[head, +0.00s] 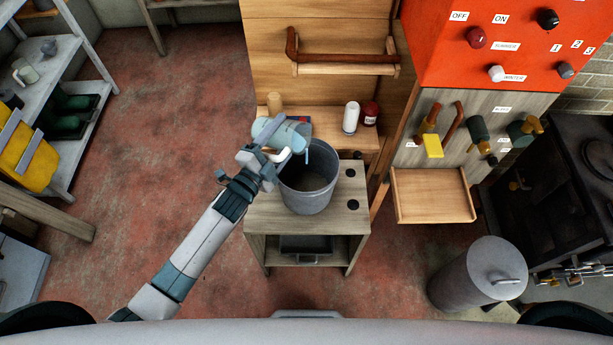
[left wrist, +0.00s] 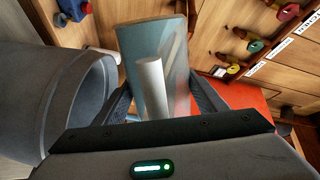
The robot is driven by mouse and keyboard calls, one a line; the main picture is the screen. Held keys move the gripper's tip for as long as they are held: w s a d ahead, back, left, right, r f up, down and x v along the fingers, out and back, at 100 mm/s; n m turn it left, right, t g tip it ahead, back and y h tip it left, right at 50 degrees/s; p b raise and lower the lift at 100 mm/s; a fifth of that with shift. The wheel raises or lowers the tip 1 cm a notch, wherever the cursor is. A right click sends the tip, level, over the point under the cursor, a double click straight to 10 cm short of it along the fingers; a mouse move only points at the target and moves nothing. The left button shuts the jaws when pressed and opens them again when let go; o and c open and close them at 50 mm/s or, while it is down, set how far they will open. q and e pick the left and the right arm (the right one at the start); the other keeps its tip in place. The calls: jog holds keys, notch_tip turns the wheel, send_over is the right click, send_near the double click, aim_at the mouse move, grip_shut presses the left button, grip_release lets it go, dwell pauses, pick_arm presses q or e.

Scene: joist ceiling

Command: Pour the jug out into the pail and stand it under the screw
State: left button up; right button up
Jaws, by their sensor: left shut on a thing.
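The light blue jug (head: 289,130) lies tipped on its side, its mouth end to the right above the pail's back rim. A thin pale streak hangs from that end toward the pail; I cannot tell if it is liquid. My left gripper (head: 267,160) is shut on the jug's white handle (head: 282,156). In the left wrist view the handle (left wrist: 150,85) stands between the fingers, with the jug (left wrist: 145,42) behind. The grey pail (head: 310,199) stands upright on a small wooden stand; it also shows in the left wrist view (left wrist: 52,105). I cannot tell which fitting is the screw.
Coloured valves hang on a grey panel (head: 465,160) under a red knob panel (head: 510,45). A wooden shelf (head: 432,195) juts out below. A white bottle (head: 350,117) and red bottle (head: 370,113) stand behind the pail. A lidded bin (head: 465,285) stands front right.

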pick_arm(q)
jog(key=shift+s+d+f+m+b, duration=0.1)
jog(key=shift+d+f+m+b, duration=0.05)
jog(key=shift+f+m+b, duration=0.4)
jog(key=shift+s+d+f+m+b, duration=0.1)
jog(key=shift+f+m+b, duration=0.25)
jog(key=shift+m, duration=0.4)
dwell(2.5)
jog(key=shift+d+m, duration=0.1)
jog(key=shift+m, duration=0.3)
dwell(0.4)
jog(key=shift+s+d+r+m, duration=0.15)
jog(key=shift+d+r+m, duration=0.2)
jog(key=shift+m, duration=0.45)
dwell(1.4)
jog(key=shift+a+r+p, duration=0.1)
jog(key=shift+a+p, duration=0.05)
jog(key=shift+p, duration=0.15)
jog(key=shift+a+n, duration=0.1)
jog(key=shift+n, duration=0.4)
jog(key=shift+w+a+n+p, duration=0.15)
jog(key=shift+n+p, duration=0.1)
jog(key=shift+n, duration=0.35)
jog(key=shift+w+a+n+p, duration=0.15)
jog(key=shift+n+p, duration=0.05)
jog(key=shift+n, duration=0.4)
